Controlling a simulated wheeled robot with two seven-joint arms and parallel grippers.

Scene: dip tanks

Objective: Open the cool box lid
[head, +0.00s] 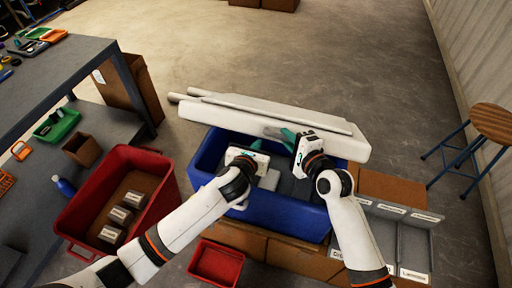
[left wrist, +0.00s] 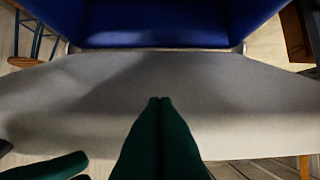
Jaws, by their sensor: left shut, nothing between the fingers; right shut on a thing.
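The cool box is a blue tub (head: 290,217) in the middle of the head view. Its white lid (head: 220,115) is raised along the far edge, leaving the tub's top uncovered. My right gripper (head: 286,134) is shut at the lid's near side and appears to hold its edge; the exact grip is hard to see. My left gripper (head: 257,145) is shut and empty, over the tub near the lid. In the left wrist view its green fingertips (left wrist: 158,102) are together in front of the pale lid (left wrist: 235,95), with the blue tub (left wrist: 160,22) above.
A small red tray (head: 216,262) is in front. Cardboard and grey bins (head: 413,245) are at the right. A stool (head: 492,122) stands far right and a workbench (head: 55,75) left.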

